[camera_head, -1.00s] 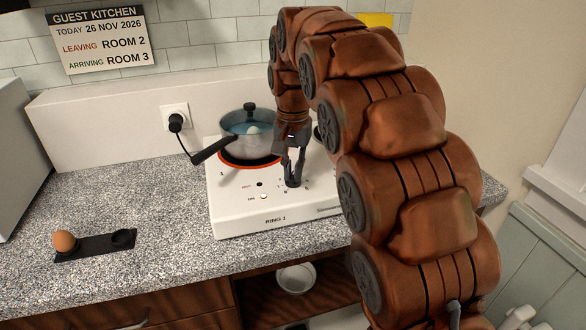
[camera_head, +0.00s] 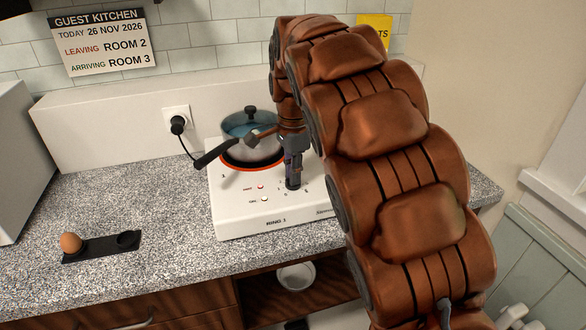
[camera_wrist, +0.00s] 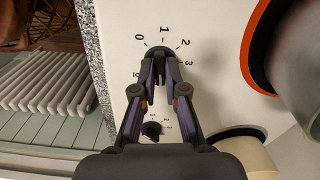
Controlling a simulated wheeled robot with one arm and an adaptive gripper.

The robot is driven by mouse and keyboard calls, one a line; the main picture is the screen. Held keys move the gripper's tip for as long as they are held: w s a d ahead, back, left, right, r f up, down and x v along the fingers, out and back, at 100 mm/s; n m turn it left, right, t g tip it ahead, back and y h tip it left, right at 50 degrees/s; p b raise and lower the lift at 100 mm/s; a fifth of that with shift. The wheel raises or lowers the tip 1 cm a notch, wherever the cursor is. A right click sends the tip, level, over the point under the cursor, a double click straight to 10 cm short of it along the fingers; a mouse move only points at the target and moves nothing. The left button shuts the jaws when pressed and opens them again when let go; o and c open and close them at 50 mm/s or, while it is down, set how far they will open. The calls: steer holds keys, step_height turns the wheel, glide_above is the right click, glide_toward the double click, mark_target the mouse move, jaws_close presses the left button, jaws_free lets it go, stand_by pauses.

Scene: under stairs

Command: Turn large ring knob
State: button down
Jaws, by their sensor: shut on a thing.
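The large ring knob (camera_head: 293,184) is dark and stands on the front of the white hotplate (camera_head: 232,215). In the wrist view the knob (camera_wrist: 157,52) sits by printed marks 0, 1, 2 and 3. My gripper (camera_head: 293,176) points down at it. In the wrist view my gripper (camera_wrist: 158,66) is shut on the knob, one finger on each side. The fingers partly hide the knob, and I cannot tell which mark it points to.
A lidded pot (camera_head: 252,140) stands on the orange-edged ring, its handle (camera_head: 215,153) pointing front left. A smaller knob (camera_wrist: 152,129) is near my gripper in the wrist view. An egg (camera_head: 70,242) sits in a black holder (camera_head: 98,249) on the speckled counter. A bowl (camera_head: 297,275) is below.

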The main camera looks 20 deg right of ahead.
steer(key=shift+m, duration=0.7)
steer(key=c, duration=1.2)
jaws_free()
steer(key=shift+r, duration=6.05)
